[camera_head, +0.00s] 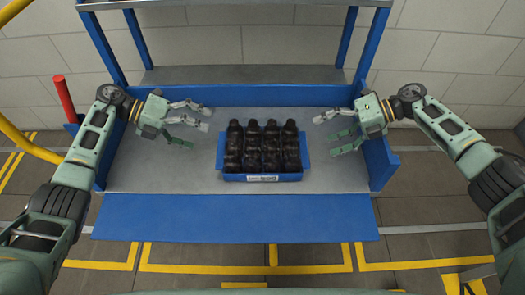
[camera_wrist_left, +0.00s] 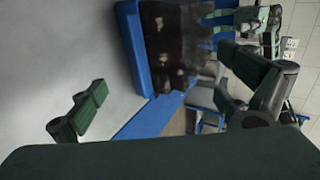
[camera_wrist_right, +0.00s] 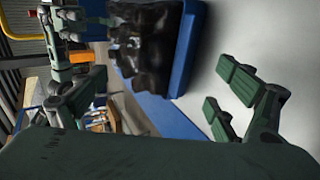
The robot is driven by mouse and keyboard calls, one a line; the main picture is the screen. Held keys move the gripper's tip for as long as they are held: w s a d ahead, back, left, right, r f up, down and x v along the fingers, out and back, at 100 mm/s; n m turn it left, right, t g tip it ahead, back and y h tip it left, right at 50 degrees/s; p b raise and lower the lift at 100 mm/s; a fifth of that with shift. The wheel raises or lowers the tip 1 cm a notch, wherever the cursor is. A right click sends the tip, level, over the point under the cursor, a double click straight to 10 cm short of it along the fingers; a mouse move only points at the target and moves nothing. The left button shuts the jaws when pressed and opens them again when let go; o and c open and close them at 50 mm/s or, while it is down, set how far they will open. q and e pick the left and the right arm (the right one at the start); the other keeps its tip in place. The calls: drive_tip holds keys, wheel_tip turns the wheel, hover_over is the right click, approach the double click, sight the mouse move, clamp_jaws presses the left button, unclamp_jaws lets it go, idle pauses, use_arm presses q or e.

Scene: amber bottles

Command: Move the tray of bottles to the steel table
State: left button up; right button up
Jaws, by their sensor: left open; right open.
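A blue tray (camera_head: 235,177) holding several dark bottles (camera_head: 262,145) stands on the grey steel surface of a blue-framed bench. A white label shows on its front wall. My left gripper (camera_head: 200,128) is open and empty to the left of the tray, apart from it. My right gripper (camera_head: 325,135) is open and empty to the right of the tray, apart from it. In the left wrist view the tray (camera_wrist_left: 131,45) is at the top, and in the right wrist view the tray (camera_wrist_right: 186,50) is near the top middle.
The grey bench surface (camera_head: 130,175) is clear around the tray. Blue posts and a raised shelf (camera_head: 240,75) stand behind, and a blue front panel (camera_head: 235,217) slopes at the near edge. A red post (camera_head: 65,98) and a yellow rail (camera_head: 25,140) are at the left.

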sight(223, 149)
use_arm(q)
drive_tip(key=shift+x, duration=3.95)
use_arm(e)
drive_tip(key=shift+x, duration=3.95)
drive_tip(key=shift+r, duration=0.1)
use_arm(q)
drive_tip(key=c, duration=0.9)
use_arm(e)
drive_tip(key=c, duration=0.9)
use_arm(q)
drive_tip(key=shift+s+a+f, duration=0.1)
drive_tip(key=shift+f, duration=0.05)
drive_tip(key=c, duration=1.4)
use_arm(e)
drive_tip(key=shift+s, duration=0.1)
drive_tip(key=c, duration=1.2)
drive_tip(key=shift+r, duration=0.15)
drive_tip(key=shift+c, duration=0.2)
